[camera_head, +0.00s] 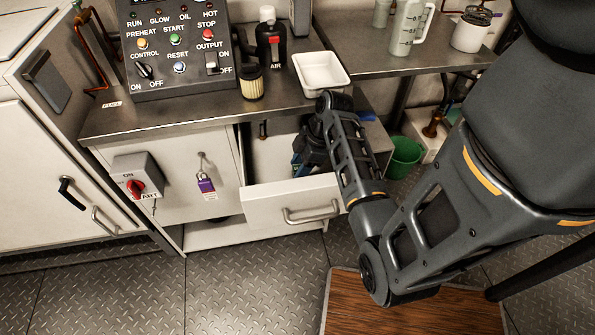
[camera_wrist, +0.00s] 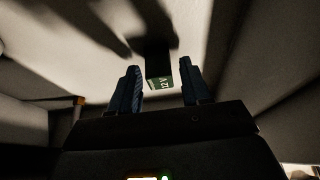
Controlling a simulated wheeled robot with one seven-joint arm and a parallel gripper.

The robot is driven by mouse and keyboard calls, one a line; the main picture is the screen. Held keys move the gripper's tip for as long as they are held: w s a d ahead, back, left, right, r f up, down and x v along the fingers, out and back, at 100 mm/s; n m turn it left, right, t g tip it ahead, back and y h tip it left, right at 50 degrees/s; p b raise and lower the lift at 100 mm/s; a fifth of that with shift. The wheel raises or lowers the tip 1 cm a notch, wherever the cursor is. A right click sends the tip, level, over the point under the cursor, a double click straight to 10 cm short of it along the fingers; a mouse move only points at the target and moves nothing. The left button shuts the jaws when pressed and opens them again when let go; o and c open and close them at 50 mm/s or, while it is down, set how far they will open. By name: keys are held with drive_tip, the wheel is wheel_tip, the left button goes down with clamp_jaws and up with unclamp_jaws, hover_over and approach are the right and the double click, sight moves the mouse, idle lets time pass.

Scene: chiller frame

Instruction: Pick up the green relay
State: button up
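The green relay (camera_wrist: 159,82) shows in the wrist view as a small dark green block with pale lettering on its near edge. It lies on the pale floor of the open drawer (camera_head: 292,203). My gripper (camera_wrist: 160,84) is open, with one blue finger on each side of the relay and a visible gap at the right finger. I cannot tell how far down the fingers reach beside it. In the head view my gripper (camera_head: 308,158) is down inside the drawer, and the arm hides much of it. I cannot make out the relay there.
The drawer walls stand close around my gripper. The bench (camera_head: 190,112) above holds a control panel (camera_head: 178,45), a white tray (camera_head: 320,72) and a black bottle (camera_head: 270,42). A green bucket (camera_head: 405,157) stands to the right. A small orange-tipped thing (camera_wrist: 78,101) lies left in the wrist view.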

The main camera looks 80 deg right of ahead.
clamp_jaws()
idle(0.3)
